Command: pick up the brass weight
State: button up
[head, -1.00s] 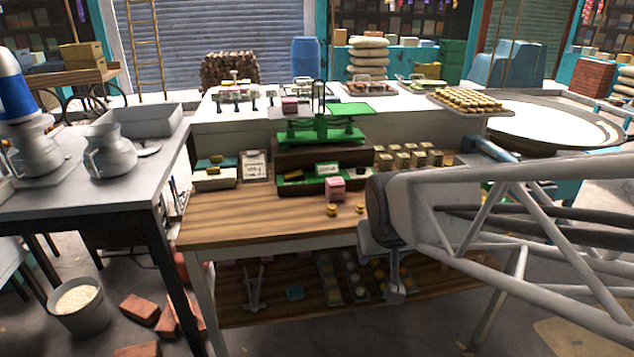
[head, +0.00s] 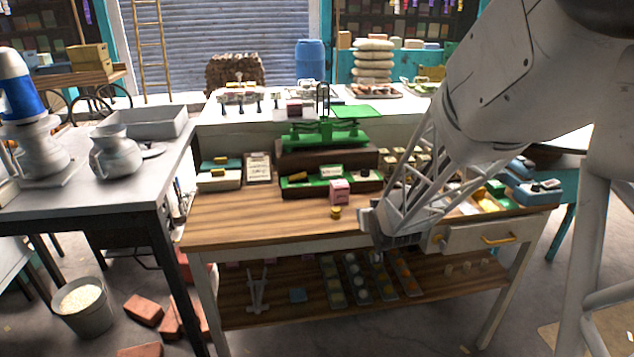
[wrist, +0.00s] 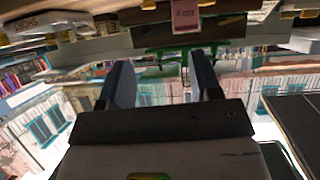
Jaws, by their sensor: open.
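A small brass weight (head: 335,212) stands on the wooden tabletop (head: 240,228), just in front of a pink box (head: 340,191) in the head view. My gripper (head: 374,222) is just right of this weight, low over the front of the table. The wrist view shows my gripper (wrist: 160,68) with its two fingers apart and nothing seen between them. The pink box (wrist: 186,15) shows beyond the fingers at the top of that view. I cannot clearly pick out the brass weight in the wrist view.
A green balance scale (head: 325,135) stands on a dark block behind the pink box. A drawer with a yellow handle (head: 497,239) is at the table's right front. A lower shelf (head: 235,315) holds trays. The tabletop left of the weight is clear.

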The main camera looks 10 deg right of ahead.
jog(key=w+d+f+t, duration=0.2)
jog(key=w+f+t, duration=0.1)
jog(key=w+f, duration=0.3)
jog(key=shift+d+y, duration=0.3)
jog(key=shift+y, duration=0.1)
jog(key=shift+w+f, duration=0.1)
jog(key=shift+f, duration=0.05)
jog(key=shift+x, duration=1.15)
jog(key=shift+w, duration=0.15)
jog(key=shift+x, duration=2.5)
jog(key=c, duration=1)
jog(key=shift+c, duration=0.2)
jog(key=shift+r, duration=0.35)
